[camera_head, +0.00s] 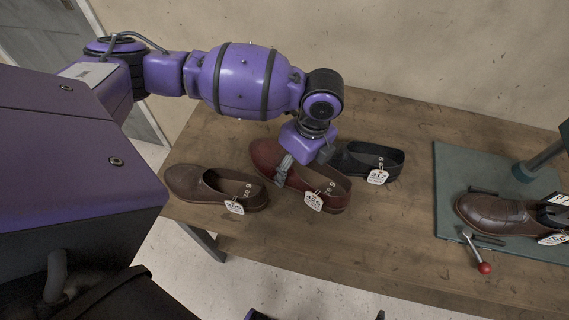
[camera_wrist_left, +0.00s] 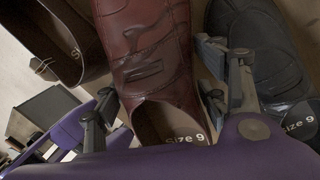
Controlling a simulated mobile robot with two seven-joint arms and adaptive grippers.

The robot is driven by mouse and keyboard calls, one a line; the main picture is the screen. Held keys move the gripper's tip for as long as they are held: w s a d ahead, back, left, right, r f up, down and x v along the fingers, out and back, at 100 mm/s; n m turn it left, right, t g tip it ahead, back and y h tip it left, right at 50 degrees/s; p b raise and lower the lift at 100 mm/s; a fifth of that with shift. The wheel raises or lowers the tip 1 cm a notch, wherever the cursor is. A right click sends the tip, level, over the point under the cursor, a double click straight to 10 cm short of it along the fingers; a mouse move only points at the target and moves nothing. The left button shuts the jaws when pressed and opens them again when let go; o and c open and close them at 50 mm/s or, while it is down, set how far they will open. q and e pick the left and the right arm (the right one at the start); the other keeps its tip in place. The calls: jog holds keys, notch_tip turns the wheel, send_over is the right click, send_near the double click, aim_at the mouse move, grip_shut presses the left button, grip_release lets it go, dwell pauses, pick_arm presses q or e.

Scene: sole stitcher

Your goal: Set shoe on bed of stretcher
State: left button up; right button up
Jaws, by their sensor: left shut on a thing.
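A dark red loafer (camera_head: 330,190) stands on the wooden table between two other shoes, a white tag at its heel. My left gripper (camera_head: 305,157) reaches down from above and is shut on the red shoe, one finger on each side of it. The red shoe also shows in the left wrist view (camera_wrist_left: 150,55), with "Size 9" on its insole, between the fingers of the left gripper (camera_wrist_left: 165,105). At the right is the stretcher, a green base plate (camera_head: 450,180) with a brown shoe (camera_head: 492,212) on it. My right gripper does not show.
A brown loafer (camera_head: 188,180) stands left of the red shoe and a black shoe (camera_head: 350,163) close on its right, both tagged. A red-knobbed lever (camera_head: 484,268) sticks out at the plate's front. Bare table (camera_head: 400,225) lies between the shoes and the plate.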

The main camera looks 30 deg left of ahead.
pick_arm(q)
jog(key=shift+f, duration=2.25)
jog(key=shift+f, duration=0.1)
jog(key=o, duration=1.3)
jog(key=shift+c, duration=0.2)
